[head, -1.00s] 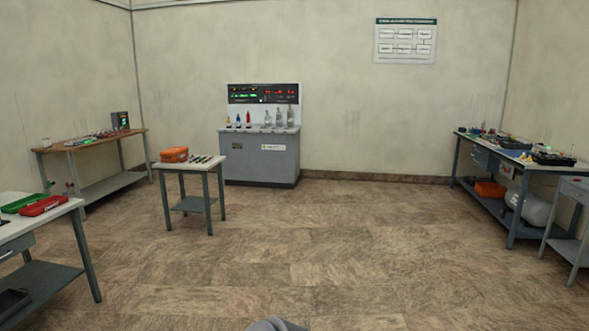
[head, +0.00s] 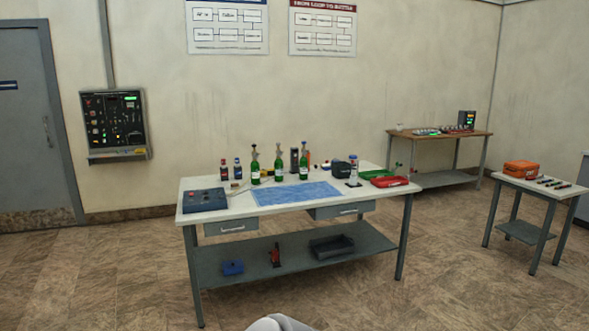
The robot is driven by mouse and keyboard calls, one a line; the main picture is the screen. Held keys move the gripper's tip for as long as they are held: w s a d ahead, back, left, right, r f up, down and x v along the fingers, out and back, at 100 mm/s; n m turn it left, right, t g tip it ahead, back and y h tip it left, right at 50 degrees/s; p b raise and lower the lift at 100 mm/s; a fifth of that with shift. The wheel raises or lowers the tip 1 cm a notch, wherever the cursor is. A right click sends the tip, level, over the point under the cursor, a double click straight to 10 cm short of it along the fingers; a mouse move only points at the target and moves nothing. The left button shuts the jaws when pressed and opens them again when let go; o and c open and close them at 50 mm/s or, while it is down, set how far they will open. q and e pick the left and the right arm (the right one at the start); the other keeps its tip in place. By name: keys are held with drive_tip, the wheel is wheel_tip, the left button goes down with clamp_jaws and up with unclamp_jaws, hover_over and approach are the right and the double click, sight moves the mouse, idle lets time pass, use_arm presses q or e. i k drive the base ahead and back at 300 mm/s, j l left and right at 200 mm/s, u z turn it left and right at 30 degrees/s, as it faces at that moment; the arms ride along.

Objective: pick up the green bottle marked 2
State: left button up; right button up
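Three green bottles stand upright towards the back of the white-topped table in the middle of the head view: a left one (head: 255,167), a middle one (head: 279,165) and a right one (head: 304,165). They have pale labels, but the marks are too small to read, so I cannot tell which is number 2. The table (head: 225,213) is some way ahead of me. Neither of my grippers is in view.
On the table are a blue mat (head: 297,193), a blue-grey box (head: 204,200), two small dark bottles and a red tray (head: 390,182). A small table (head: 515,183) with an orange case (head: 521,168) stands at right. The floor before me is clear.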

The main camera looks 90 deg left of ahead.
sight(279, 168)
drive_tip(key=j+u, duration=0.65)
drive_tip(key=u, duration=0.2)
drive_tip(key=j+u, duration=0.4)
drive_tip(key=i+j+u, duration=0.1)
drive_tip(key=j+u, duration=0.15)
drive_tip(key=u, duration=0.15)
drive_tip(key=i+j+u, duration=0.1)
drive_tip(key=j+u, duration=0.2)
drive_tip(key=u, duration=0.15)
drive_tip(key=i+j+u, duration=0.4)
drive_tip(key=i+j, duration=1)
